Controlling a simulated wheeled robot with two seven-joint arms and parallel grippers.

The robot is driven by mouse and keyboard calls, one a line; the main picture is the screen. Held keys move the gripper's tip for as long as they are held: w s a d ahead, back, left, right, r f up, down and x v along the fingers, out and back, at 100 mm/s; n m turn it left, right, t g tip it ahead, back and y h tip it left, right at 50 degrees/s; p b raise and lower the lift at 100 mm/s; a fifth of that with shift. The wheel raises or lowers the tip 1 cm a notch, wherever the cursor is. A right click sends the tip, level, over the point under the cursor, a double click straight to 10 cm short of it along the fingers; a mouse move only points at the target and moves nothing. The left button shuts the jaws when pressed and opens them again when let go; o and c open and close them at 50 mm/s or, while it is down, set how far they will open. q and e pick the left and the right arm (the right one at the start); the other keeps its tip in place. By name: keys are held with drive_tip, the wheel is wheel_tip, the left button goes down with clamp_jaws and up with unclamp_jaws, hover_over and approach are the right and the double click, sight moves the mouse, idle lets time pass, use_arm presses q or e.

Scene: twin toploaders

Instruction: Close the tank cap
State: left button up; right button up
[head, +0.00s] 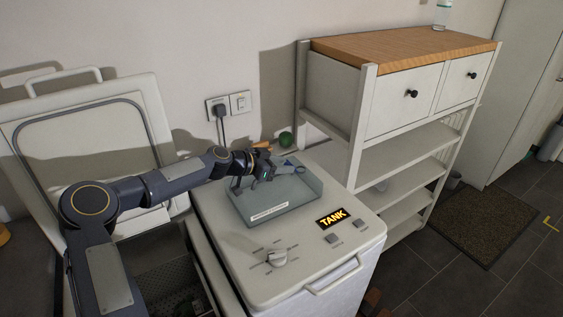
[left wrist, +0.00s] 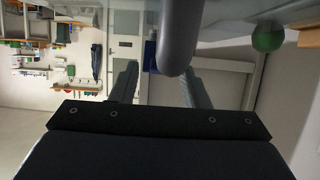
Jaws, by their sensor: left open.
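A raised white lid (head: 80,140) with a handle (head: 62,80) on its upper edge leans back at the left of the head view, its tub open below. My left gripper (head: 258,172) is open over the grey see-through tray (head: 299,206) on that machine. In the left wrist view its fingers (left wrist: 160,72) are apart, with a grey rounded bar (left wrist: 181,35) near them; I cannot tell what it belongs to. My right gripper is not in view.
A green ball (head: 286,139) lies behind the tray and also shows in the left wrist view (left wrist: 268,38). A plugged socket (head: 218,108) is on the wall. A wooden-topped shelf unit (head: 405,48) stands at the right.

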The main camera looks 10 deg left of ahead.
sight(290, 163)
use_arm(q)
drive_tip(key=shift+w+d+f, duration=0.1)
drive_tip(key=shift+w, duration=0.05)
drive_tip(key=c, duration=0.6)
drive_tip(key=shift+w+d+r+g+y+p, duration=0.2)
drive_tip(key=shift+r+g+y+p, duration=0.25)
drive_tip(key=shift+p, duration=0.25)
drive_tip(key=shift+c, duration=0.2)
drive_tip(key=g+y+p, duration=0.1)
drive_tip(key=p, duration=0.1)
drive_tip(key=w+d+r+g+y+p, duration=0.1)
drive_tip(key=p, duration=0.1)
drive_tip(key=g+y+p, duration=0.1)
drive_tip(key=p, duration=0.1)
drive_tip(key=shift+w+d+r, duration=0.2)
drive_tip(key=shift+d+r, duration=0.1)
drive_tip(key=shift+w+d+f+g+y+p, duration=0.2)
drive_tip(key=shift+g+y+p, duration=0.35)
drive_tip(key=shift+p, duration=0.45)
drive_tip(key=o, duration=0.6)
